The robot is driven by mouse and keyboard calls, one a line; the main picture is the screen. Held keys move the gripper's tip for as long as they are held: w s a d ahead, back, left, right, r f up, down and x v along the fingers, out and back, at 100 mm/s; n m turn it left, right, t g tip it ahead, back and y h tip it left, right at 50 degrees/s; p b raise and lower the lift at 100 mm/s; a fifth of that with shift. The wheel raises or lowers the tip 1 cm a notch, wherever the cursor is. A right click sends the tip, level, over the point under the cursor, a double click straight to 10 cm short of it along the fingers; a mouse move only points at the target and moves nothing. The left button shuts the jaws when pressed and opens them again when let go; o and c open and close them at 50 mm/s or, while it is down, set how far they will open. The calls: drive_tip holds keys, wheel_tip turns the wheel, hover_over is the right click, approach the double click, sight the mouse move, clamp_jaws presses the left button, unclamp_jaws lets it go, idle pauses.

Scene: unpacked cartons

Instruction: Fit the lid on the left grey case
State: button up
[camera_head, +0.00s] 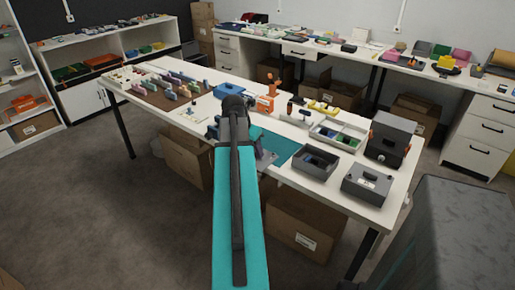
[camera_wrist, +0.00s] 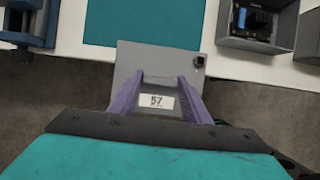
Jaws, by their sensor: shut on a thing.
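My gripper (camera_wrist: 161,82) has its two purple fingers shut on a flat grey lid (camera_wrist: 157,58), which bears a white label and a small dark knob at one corner. The lid is past the table's front edge in the wrist view; it partly shows beside my arm in the head view (camera_head: 265,160). The left grey case (camera_head: 315,163) is open on the table's front right, with dark and blue things inside. It shows at the upper right in the wrist view (camera_wrist: 228,40), apart from the lid. My arm hides most of my gripper in the head view.
A closed grey case (camera_head: 367,185) stands right of the open one. Behind are a divided tray (camera_head: 338,133) and a dark box (camera_head: 390,138). A teal mat (camera_head: 279,146) lies left of the open case. A blue object (camera_wrist: 27,22) is at the wrist view's upper left.

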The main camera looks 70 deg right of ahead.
drive_tip(key=w+a+f+m, duration=0.1)
drive_tip(key=w+a+f, duration=0.2)
drive_tip(key=w+a, duration=1)
drive_tip(key=w+a+f+m, duration=0.1)
drive_tip(key=w+a+f, duration=0.3)
drive_tip(key=w+a, duration=0.95)
drive_tip(key=w+a+f, duration=0.2)
drive_tip(key=a, duration=0.9)
drive_tip(key=w+a+f+m+g, duration=0.1)
drive_tip(key=w+a+f, duration=0.1)
drive_tip(key=a, duration=1)
drive_tip(key=w+a+f+m, duration=0.1)
drive_tip(key=w+a, duration=0.1)
drive_tip(key=a, duration=1)
drive_tip(key=shift+w+a+f+y, duration=0.25)
drive_tip(key=shift+w+f+y, duration=0.1)
drive_tip(key=shift+f+y, duration=0.05)
drive_tip(key=shift+s+a, duration=0.1)
drive_tip(key=shift+s, duration=0.05)
